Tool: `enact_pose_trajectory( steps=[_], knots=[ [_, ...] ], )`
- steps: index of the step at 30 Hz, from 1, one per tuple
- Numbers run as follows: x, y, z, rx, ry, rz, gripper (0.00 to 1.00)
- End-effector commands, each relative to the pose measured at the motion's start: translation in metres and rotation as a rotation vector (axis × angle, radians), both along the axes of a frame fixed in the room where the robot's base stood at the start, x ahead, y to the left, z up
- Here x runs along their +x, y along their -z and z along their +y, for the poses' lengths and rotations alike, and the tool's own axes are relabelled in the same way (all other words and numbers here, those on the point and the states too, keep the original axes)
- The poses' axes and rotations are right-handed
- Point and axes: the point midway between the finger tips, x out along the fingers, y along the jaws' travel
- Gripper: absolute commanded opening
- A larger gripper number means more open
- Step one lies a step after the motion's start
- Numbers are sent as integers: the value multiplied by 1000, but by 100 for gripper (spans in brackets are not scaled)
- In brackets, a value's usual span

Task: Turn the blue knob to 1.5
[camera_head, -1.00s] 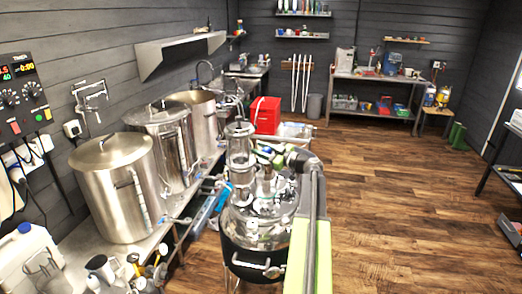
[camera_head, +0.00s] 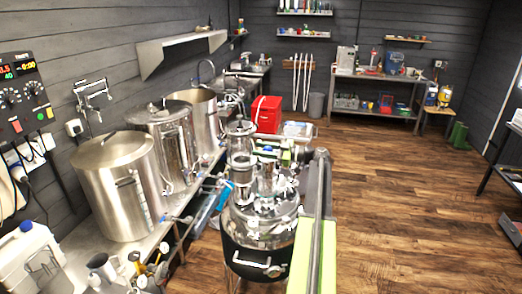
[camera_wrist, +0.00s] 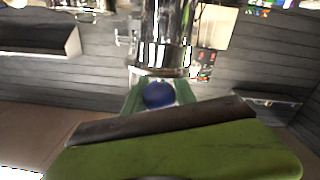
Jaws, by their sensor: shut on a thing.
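In the wrist view a round dark-blue knob (camera_wrist: 158,95) sits between the two green finger pads of my gripper (camera_wrist: 160,92), which is shut on it. The large green and brown part of my gripper fills the lower wrist view and hides what is below the knob. A shiny metal cylinder stands just behind and above the knob. In the head view my arm reaches over the steel vessel (camera_head: 258,225) with a black band.
A red box (camera_head: 266,115) stands behind the vessel. A shelving rack (camera_head: 375,95) is at the back wall. The wooden floor (camera_head: 420,190) at right is clear.

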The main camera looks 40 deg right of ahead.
Motion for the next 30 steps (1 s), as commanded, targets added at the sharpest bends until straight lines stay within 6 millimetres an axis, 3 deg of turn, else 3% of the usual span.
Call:
enact_pose_trajectory(
  steps=[1, 2, 3, 12, 16, 30],
  knots=[
    [1, -1, 0, 3, 1, -3, 0],
    [0, -1, 0, 3, 2, -3, 35],
    [0, -1, 0, 2, 2, -2, 40],
    [-1, 0, -1, 0, 3, -1, 41],
    [-12, 0, -8, 1, 5, -1, 41],
    [-118, 0, -70, 1, 3, -2, 41]
  ],
)
